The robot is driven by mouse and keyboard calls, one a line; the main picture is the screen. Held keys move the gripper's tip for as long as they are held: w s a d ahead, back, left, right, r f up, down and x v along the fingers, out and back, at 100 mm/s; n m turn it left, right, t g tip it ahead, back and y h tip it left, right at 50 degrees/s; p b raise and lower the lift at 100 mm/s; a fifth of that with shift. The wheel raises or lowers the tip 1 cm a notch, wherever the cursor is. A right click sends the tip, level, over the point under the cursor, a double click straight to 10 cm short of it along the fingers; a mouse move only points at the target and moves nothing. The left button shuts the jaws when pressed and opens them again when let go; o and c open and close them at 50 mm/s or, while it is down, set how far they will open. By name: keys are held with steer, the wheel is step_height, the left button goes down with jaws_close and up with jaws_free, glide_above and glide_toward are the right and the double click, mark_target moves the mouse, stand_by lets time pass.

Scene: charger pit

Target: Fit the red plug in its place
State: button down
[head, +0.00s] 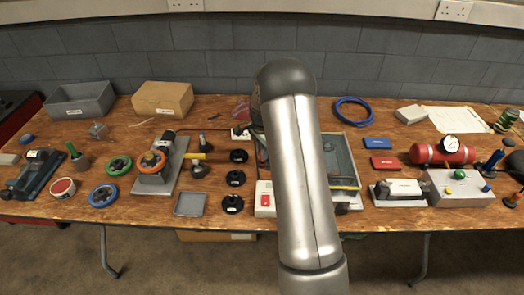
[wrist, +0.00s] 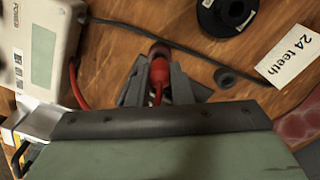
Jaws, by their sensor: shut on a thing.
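The red plug (wrist: 159,70) shows in the middle of the wrist view, with a red lead running back from it. My gripper (wrist: 158,85) is shut on it, one grey finger on each side. The plug's far end points towards the top of the view, where a darker reddish-brown round part shows just beyond it. I cannot tell whether the two touch or whether that part is the plug's place. In the head view my arm hides the gripper and the plug.
A pale boxed unit marked POWER (wrist: 42,50) stands close on the left in the wrist view, with a red lead (wrist: 76,88) beside it. A dark cable crosses the wood. A black wheel (wrist: 228,14), a small dark ring (wrist: 225,77) and a "24 teeth" label (wrist: 291,56) lie right.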

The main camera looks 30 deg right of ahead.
steer(key=shift+f+b, duration=0.7)
steer(key=shift+f, duration=0.35)
steer(key=c, duration=1.2)
jaws_free()
steer(key=shift+r, duration=0.1)
step_height(320, 180, up, 17)
steer(key=b, duration=0.1)
steer(key=shift+r, duration=0.15)
steer(key=shift+s+a, duration=0.1)
steer(key=shift+s, duration=0.05)
